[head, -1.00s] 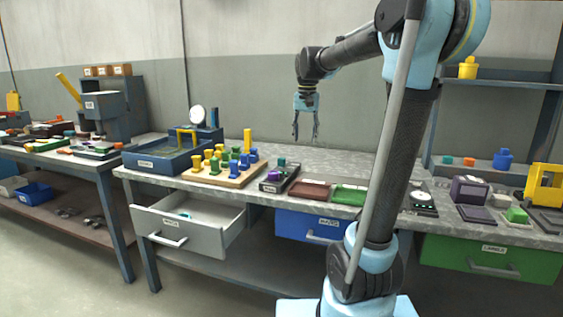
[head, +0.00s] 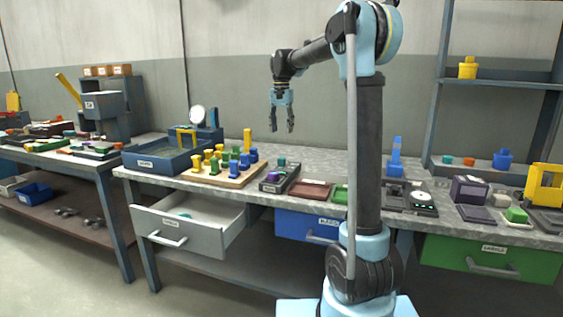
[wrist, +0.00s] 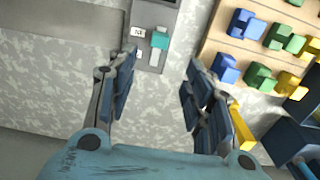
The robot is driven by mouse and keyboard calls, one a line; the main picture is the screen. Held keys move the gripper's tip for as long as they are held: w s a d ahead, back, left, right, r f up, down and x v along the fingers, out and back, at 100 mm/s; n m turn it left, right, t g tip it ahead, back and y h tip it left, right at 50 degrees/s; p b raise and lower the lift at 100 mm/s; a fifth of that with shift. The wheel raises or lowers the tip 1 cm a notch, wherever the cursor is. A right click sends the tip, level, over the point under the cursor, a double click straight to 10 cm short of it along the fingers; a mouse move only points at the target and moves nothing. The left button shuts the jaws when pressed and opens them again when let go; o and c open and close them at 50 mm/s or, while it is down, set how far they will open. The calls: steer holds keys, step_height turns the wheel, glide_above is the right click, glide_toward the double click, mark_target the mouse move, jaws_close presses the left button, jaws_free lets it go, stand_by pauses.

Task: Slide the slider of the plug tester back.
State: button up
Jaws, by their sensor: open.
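The plug tester (head: 279,180) is a dark narrow box on the bench, right of the peg board, with a teal block and a purple part on top. In the wrist view the grey tester (wrist: 152,12) is at the top, with small white labels. Its teal slider knob (wrist: 160,39) sits on a pale slot. My gripper (head: 282,129) is open and empty, pointing down above the bench near the tester. In the wrist view my open fingers (wrist: 160,72) frame the near end of the tester, apart from the knob.
A wooden board (head: 222,175) with blue, green and yellow pegs stands just left of the tester. An open grey drawer (head: 190,224) juts out below. The bench behind the tester is clear.

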mark_target(282, 158)
step_height(282, 158, down, 14)
steer(key=shift+f, duration=0.25)
stand_by(0.3)
jaws_close()
